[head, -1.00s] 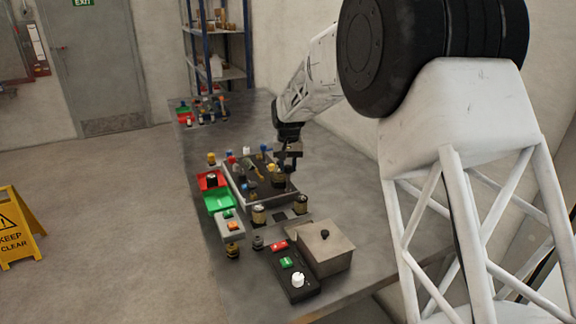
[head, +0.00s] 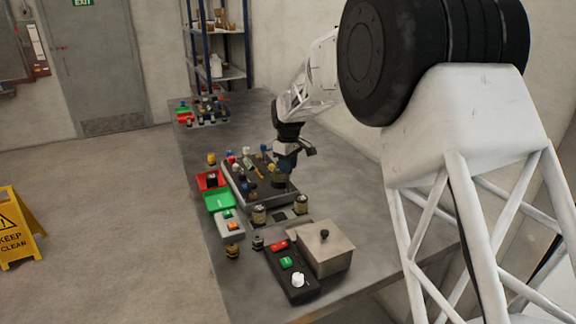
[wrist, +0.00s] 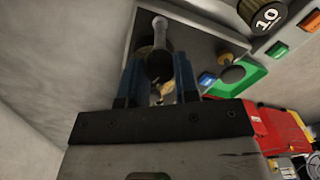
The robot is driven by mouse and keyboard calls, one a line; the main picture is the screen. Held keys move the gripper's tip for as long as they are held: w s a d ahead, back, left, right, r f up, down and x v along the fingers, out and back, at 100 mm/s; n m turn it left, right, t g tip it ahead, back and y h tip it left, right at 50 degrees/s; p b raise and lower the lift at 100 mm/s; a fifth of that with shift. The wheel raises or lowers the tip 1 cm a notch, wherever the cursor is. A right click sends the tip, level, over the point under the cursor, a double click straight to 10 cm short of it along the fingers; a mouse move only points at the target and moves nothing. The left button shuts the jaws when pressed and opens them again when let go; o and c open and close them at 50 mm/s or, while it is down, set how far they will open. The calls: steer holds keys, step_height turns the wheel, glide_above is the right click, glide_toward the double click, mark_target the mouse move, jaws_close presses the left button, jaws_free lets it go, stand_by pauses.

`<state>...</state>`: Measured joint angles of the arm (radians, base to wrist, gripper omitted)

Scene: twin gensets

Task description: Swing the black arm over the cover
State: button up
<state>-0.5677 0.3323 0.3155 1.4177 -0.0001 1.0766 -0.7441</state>
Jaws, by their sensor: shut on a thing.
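My gripper (head: 286,163) is low over the dark panel (head: 262,204) on the bench. In the wrist view its blue fingers (wrist: 158,82) are closed around a dark rounded piece (wrist: 159,66), which appears to be the black arm's end. A light grey rod (wrist: 161,32) rises just beyond it. The rest of the arm is hidden by the fingers and wrist.
Small coloured knobs stand close on the panel's left side. Red (head: 208,180) and green (head: 219,200) trays lie left of it. A metal box with a black knob (head: 326,258) and a black control box (head: 291,277) stand in front. Bare bench (head: 355,190) lies to the right.

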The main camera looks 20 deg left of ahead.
steer(key=shift+n, duration=1.5)
steer(key=o, duration=0.9)
steer(key=shift+r, duration=0.15)
steer(key=shift+r, duration=3.8)
